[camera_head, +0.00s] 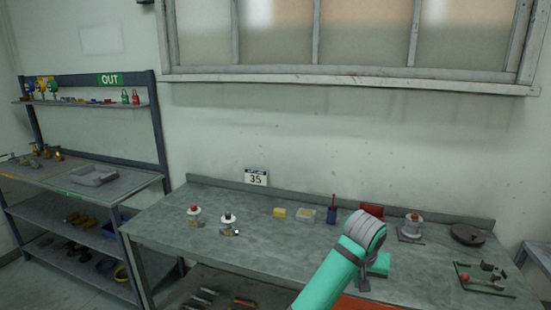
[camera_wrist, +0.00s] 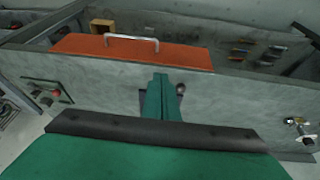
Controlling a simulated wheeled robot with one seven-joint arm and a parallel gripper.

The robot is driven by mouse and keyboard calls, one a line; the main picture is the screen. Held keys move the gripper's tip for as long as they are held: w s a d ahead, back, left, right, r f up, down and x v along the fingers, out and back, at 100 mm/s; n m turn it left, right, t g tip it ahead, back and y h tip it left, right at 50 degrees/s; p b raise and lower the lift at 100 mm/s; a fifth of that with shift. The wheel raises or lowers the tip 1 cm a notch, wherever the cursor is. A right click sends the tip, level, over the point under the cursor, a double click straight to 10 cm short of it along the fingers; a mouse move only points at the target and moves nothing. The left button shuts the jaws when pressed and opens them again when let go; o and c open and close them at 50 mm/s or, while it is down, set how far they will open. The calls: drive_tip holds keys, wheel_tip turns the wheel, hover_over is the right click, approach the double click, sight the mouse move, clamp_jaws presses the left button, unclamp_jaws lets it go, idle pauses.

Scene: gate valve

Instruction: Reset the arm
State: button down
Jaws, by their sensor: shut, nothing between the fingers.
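My arm (camera_head: 345,255), teal with a grey joint, reaches over the front of the grey workbench (camera_head: 270,245) in the head view. In the wrist view my gripper (camera_wrist: 159,80) has its green fingers together, with nothing between them. In the head view the fingers are not clearly seen behind the arm.
Two small valve-like parts (camera_head: 227,222) stand at the bench's left. An orange drawer (camera_wrist: 135,52) is below the bench top. A shelf (camera_head: 85,170) stands left.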

drive_tip(key=s+d+f+n+t+h, duration=0.1)
drive_tip(key=s+d+f+h, duration=0.2)
drive_tip(key=f, duration=0.4)
drive_tip(key=s+d+f+t+h, duration=0.1)
drive_tip(key=s+d+f+h, duration=0.2)
drive_tip(key=f, duration=0.4)
drive_tip(key=s+a+f+n+t+y, duration=0.1)
drive_tip(key=s+a+f+n+t, duration=0.4)
drive_tip(key=s+f, duration=0.5)
drive_tip(key=s+a+f+n+t+y, duration=0.1)
drive_tip(key=s+a+t+y, duration=0.1)
drive_tip(key=s+a, duration=0.65)
drive_tip(key=s+a+f+t+y, duration=0.1)
drive_tip(key=s+a+y, duration=0.2)
drive_tip(key=s+a, duration=0.55)
drive_tip(key=s+a+r+m+y, duration=0.1)
drive_tip(key=s+a+r, duration=0.3)
drive_tip(key=s, duration=0.3)
drive_tip(key=s+a+r+m+t+y, duration=0.1)
drive_tip(key=s+a+r, duration=0.2)
drive_tip(key=s+r, duration=0.2)
drive_tip(key=s, duration=0.3)
drive_tip(key=shift+s+a+r+m+t, duration=0.25)
drive_tip(key=shift+a+r+m+t, duration=0.05)
drive_tip(key=shift+a, duration=0.05)
